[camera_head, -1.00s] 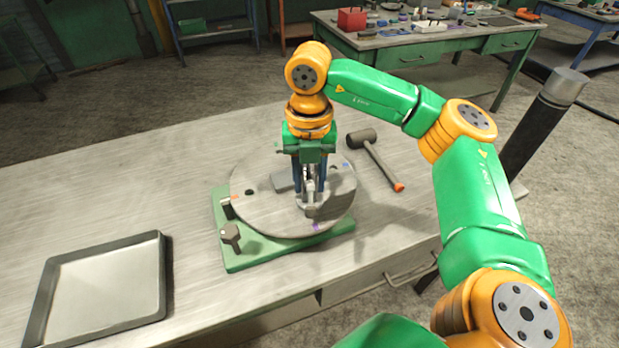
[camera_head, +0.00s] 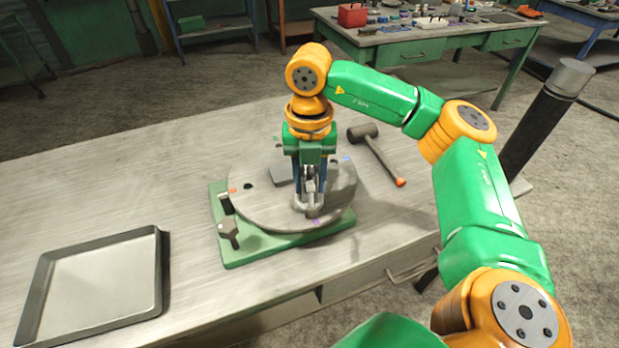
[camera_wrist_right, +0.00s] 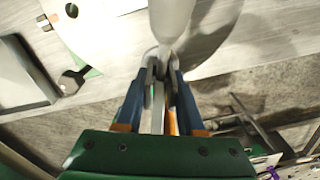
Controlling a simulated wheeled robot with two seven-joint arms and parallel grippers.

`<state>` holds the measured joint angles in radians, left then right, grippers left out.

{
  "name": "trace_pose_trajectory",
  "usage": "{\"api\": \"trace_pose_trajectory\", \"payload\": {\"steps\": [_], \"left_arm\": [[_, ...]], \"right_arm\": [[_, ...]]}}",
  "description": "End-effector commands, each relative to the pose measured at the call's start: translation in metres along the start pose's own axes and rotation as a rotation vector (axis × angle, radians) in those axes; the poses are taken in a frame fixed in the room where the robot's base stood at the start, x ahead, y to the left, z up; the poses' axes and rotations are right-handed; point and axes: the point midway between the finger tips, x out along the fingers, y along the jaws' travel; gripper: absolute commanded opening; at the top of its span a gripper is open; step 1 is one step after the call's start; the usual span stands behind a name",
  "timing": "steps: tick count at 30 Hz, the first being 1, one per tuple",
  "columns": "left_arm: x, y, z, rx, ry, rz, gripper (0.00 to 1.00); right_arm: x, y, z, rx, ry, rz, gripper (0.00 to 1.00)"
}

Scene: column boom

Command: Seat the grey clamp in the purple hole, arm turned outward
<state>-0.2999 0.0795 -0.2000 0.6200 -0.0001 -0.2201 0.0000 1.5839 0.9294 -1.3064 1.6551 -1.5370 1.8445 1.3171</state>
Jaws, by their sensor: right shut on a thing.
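My right gripper (camera_head: 311,170) points straight down over the round grey disc (camera_head: 265,213), its fingers shut on the grey clamp (camera_head: 309,203). In the right wrist view the gripper (camera_wrist_right: 158,75) grips the clamp, whose pale arm (camera_wrist_right: 172,20) extends away. My left gripper is not in view.
The disc sits on a green base (camera_head: 260,250) with a dark knob (camera_head: 228,232) at the near left. An open hole (camera_head: 247,186) lies by an orange mark (camera_head: 232,190). A mallet (camera_head: 380,155) lies to the right, an empty tray (camera_head: 100,280) at left.

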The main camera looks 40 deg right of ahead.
Motion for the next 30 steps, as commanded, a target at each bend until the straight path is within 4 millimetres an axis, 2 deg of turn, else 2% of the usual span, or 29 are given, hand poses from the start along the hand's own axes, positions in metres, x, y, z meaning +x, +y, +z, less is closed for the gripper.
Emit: {"api": "trace_pose_trajectory", "payload": {"steps": [25, 29, 30], "left_arm": [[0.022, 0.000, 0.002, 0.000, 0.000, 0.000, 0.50], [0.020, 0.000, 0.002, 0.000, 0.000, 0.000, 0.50], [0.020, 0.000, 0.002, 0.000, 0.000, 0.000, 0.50]], "right_arm": [[0.025, 0.000, 0.000, 0.000, 0.000, 0.001, 0.00], [0.023, 0.000, 0.000, 0.000, 0.000, 0.001, 0.00], [0.023, 0.000, 0.000, 0.000, -0.001, 0.001, 0.43]]}}
